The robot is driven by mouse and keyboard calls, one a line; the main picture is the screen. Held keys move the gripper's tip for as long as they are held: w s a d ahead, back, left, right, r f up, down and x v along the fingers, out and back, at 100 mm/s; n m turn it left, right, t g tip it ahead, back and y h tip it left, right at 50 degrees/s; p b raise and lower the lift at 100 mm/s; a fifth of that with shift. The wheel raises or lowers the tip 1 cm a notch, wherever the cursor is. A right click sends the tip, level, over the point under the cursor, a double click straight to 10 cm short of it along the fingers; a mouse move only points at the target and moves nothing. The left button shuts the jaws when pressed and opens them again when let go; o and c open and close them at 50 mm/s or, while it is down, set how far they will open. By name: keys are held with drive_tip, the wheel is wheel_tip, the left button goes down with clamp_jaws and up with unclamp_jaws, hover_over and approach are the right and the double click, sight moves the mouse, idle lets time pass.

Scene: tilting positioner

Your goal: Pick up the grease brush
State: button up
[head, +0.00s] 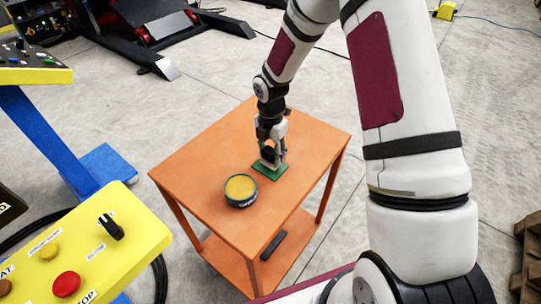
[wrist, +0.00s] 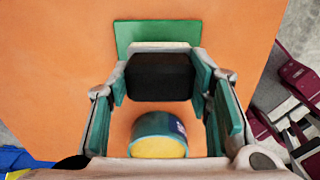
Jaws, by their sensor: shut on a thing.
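The grease brush, a dark block (wrist: 160,78) with a pale strip (wrist: 160,46) along its far edge, sits between my gripper's green finger pads in the wrist view. My gripper (head: 271,155) is shut on it, over the green mat (head: 272,171) on the orange table. The mat also shows in the wrist view (wrist: 130,35), behind the brush. In the head view the fingers mostly hide the brush. I cannot tell whether it touches the mat.
A round dark-green tin of yellow grease (head: 240,189) stands on the orange table (head: 205,160), close to the mat. A dark bar (head: 273,245) lies on the lower shelf. A yellow control panel (head: 90,250) is at the near left. The table's far left part is clear.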

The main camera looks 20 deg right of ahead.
drive_tip(key=shift+s+r, duration=0.25)
drive_tip(key=shift+r, duration=0.8)
drive_tip(key=s+r, duration=0.1)
drive_tip(key=s, duration=1.4)
drive_tip(key=shift+s+r+b, duration=0.2)
drive_tip(key=shift+s+b, duration=0.05)
drive_tip(key=shift+b, duration=0.05)
drive_tip(key=o, duration=0.7)
drive_tip(key=c, duration=0.4)
